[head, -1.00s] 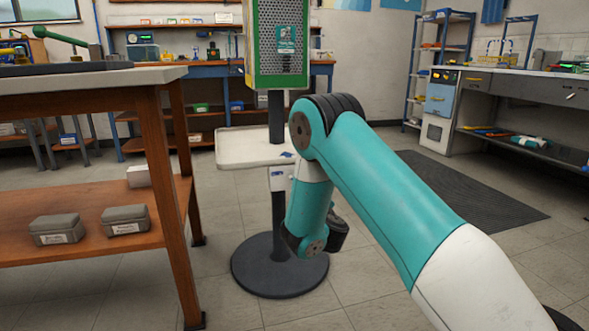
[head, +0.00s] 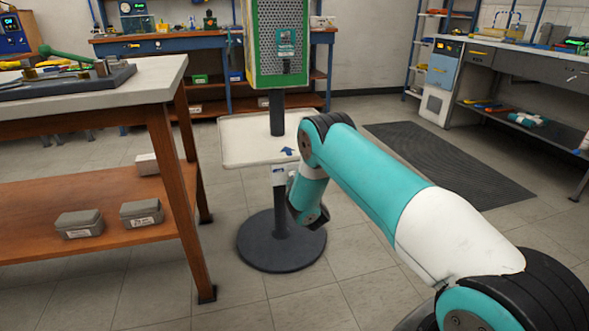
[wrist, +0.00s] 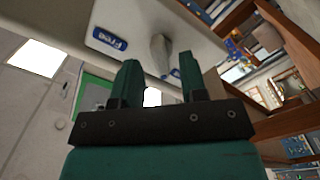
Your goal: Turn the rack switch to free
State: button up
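In the wrist view a pale panel carries a blue label reading "Free" (wrist: 110,38), seen upside down. Beside it a grey tapered knob (wrist: 160,50), which looks like the rack switch, sticks out, with another small blue label near its lower end. My gripper (wrist: 159,70) is open, its two teal fingers apart with the knob's lower end showing between them; whether they touch it I cannot tell. In the head view my arm reaches to the post stand (head: 279,215) below its white tray (head: 245,145). My arm hides the gripper there.
A green-framed perforated panel (head: 278,40) stands above the tray. A wooden-legged table (head: 130,90) with grey boxes (head: 80,223) on its lower shelf is at left. A dark mat (head: 450,165) lies at right. Floor around the round base is mostly clear.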

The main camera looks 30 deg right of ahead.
jog(key=shift+p+x, duration=0.4)
jog(key=shift+x, duration=0.55)
jog(key=shift+a, duration=0.1)
grip_shut()
